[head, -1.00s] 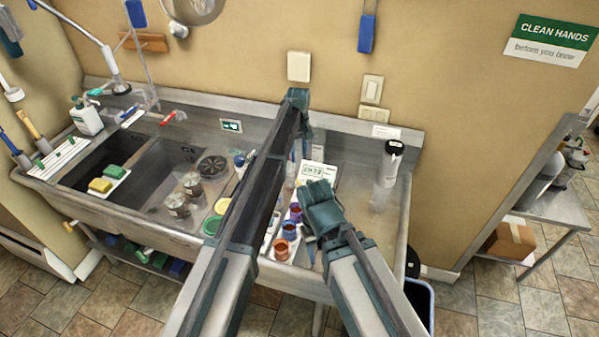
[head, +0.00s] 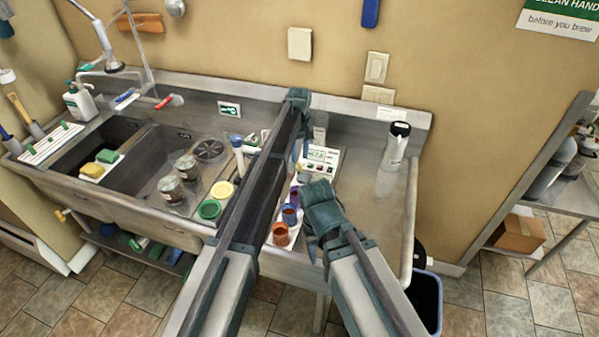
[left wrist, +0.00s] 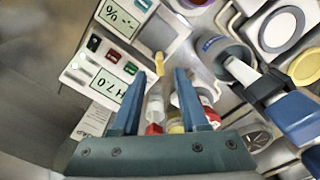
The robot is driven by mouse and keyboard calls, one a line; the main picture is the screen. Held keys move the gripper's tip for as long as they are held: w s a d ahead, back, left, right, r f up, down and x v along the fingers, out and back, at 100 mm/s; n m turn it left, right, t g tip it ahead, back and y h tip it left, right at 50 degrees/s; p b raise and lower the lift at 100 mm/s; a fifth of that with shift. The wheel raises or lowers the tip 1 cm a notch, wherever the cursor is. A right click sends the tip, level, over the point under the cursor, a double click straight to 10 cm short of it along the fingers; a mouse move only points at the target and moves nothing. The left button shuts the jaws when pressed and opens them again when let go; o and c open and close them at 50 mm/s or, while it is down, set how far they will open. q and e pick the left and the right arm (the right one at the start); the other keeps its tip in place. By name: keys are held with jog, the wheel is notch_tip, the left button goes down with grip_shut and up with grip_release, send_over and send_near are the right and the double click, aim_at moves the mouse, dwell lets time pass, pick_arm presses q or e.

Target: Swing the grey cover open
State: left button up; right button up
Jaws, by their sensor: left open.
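The white meter (head: 322,158) stands on the right part of the steel counter, partly behind my left arm. It also shows in the left wrist view (left wrist: 88,75), with a display reading 7.0. A flat grey panel on it (left wrist: 172,42), with a small yellow tab (left wrist: 158,62), looks like the grey cover; it appears to lie flat. My left gripper (left wrist: 160,74) is open and empty, its blue fingertips just short of the yellow tab. In the head view the left gripper (head: 303,155) is mostly hidden. My right arm ends in front of the meter; its fingers cannot be made out.
Orange (head: 281,234) and purple (head: 290,214) cups stand in front of the meter.

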aim_at(300, 164)
pick_arm(q)
notch_tip(300, 164, down, 5)
jog(key=b, duration=0.4)
jog(key=shift+f, duration=0.1)
grip_shut()
dwell(1.2)
